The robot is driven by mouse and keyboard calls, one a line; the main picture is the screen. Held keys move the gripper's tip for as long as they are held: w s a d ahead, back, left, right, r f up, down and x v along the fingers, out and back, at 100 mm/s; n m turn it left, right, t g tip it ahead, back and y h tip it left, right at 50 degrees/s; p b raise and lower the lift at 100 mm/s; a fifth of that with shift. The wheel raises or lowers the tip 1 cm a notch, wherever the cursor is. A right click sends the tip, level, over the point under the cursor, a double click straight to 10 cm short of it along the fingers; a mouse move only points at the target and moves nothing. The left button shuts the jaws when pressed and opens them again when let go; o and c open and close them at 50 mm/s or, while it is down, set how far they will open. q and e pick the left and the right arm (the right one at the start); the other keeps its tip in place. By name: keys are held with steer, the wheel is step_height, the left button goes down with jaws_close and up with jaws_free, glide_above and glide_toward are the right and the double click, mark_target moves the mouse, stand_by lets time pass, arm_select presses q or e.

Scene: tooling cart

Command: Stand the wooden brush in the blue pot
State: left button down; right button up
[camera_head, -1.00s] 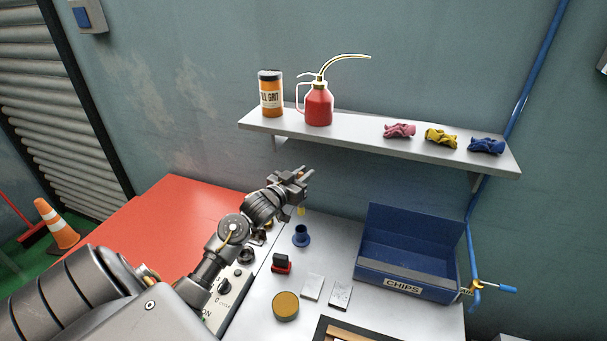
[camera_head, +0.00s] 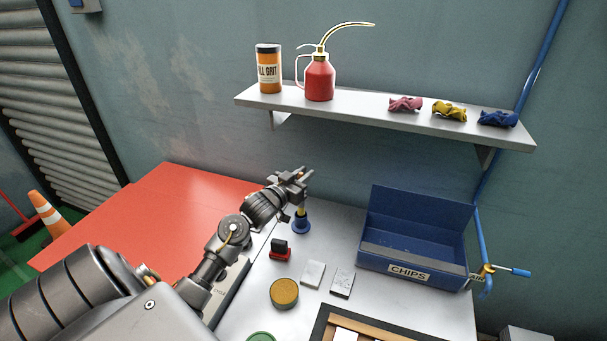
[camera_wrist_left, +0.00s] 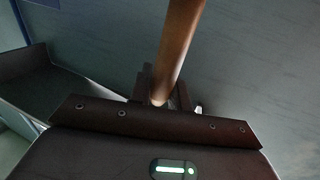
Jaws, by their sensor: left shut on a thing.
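My left gripper (camera_head: 300,177) is shut on the wooden brush, above the blue pot at the far left of the grey cart top. The brush's wooden handle (camera_wrist_left: 179,45) rises between the jaws in the left wrist view. In the head view its yellow lower end (camera_head: 301,211) shows below the jaws, at the mouth of the blue pot (camera_head: 301,226). How far it reaches inside is too small to tell. The pot stands upright. My right gripper is not in view.
A blue CHIPS box (camera_head: 414,240) stands to the right of the pot. A red and black block (camera_head: 280,251), a round brownish tin (camera_head: 284,293) and two grey plates (camera_head: 313,274) lie nearer. A shelf (camera_head: 385,118) with a red oil can (camera_head: 320,79) hangs above.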

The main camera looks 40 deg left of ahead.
arm_select(q)
step_height(320, 180, down, 4)
steer(key=shift+r+b, duration=0.1)
steer(key=shift+b, duration=0.85)
steer(key=c, duration=1.2)
jaws_free()
steer(key=shift+c, duration=0.2)
steer(key=shift+s, duration=0.1)
steer(key=shift+s, duration=0.35)
steer(key=s+b, duration=0.2)
steer(key=s, duration=0.8)
steer(key=shift+d+b, duration=0.15)
steer(key=shift+b, duration=0.15)
